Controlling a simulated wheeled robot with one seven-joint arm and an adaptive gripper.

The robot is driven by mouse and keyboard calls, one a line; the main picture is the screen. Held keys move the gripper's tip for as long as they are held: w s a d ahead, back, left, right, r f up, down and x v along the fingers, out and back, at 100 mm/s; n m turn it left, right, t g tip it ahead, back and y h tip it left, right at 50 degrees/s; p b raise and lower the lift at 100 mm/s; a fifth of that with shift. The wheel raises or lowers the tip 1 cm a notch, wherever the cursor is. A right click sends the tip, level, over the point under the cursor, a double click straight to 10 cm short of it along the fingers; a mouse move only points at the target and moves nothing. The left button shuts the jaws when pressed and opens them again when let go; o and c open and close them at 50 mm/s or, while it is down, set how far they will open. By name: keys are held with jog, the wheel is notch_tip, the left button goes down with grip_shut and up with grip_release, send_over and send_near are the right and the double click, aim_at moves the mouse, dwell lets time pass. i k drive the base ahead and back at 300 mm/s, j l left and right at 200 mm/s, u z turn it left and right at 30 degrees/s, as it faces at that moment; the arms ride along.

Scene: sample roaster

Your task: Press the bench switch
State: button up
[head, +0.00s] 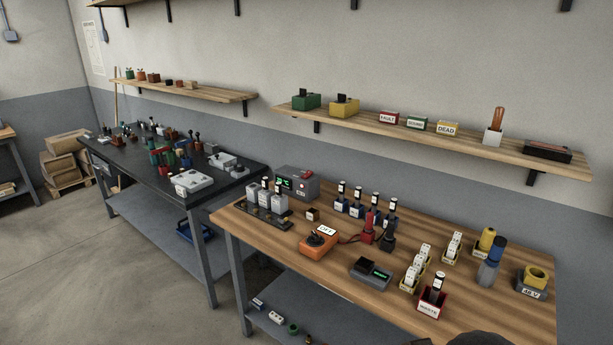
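An orange box (317,244) with a dark knob on top and a white sign reading OFF (326,231) sits near the front edge of the wooden bench (345,227). It looks like the bench switch. The sign faces up behind the knob. Nothing touches the box from above. My gripper is not in view. A dark rounded shape at the bottom edge is cut off, and I cannot tell what it is.
A grey unit (298,183) with a green display stands behind left. Grey blocks on a dark tray (262,219) are left of the switch. A shelf (400,135) hangs above.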

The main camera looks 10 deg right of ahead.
aim_at(308, 174)
jog(key=i+j+z, duration=0.1)
jog(key=i+j, duration=0.25)
jog(key=i+j+z, duration=0.1)
jog(key=i+j, duration=0.7)
jog(key=i+j+z, duration=0.15)
jog(key=i+j, duration=0.2)
jog(key=i+j+z, duration=0.1)
jog(key=i+j, duration=0.25)
jog(key=j, duration=0.15)
jog(key=i+j+z, duration=0.1)
jog(key=i+j, duration=0.2)
jog(key=j, duration=0.15)
jog(key=i+j+z, duration=0.1)
jog(key=i+j, duration=0.25)
jog(key=j, duration=0.15)
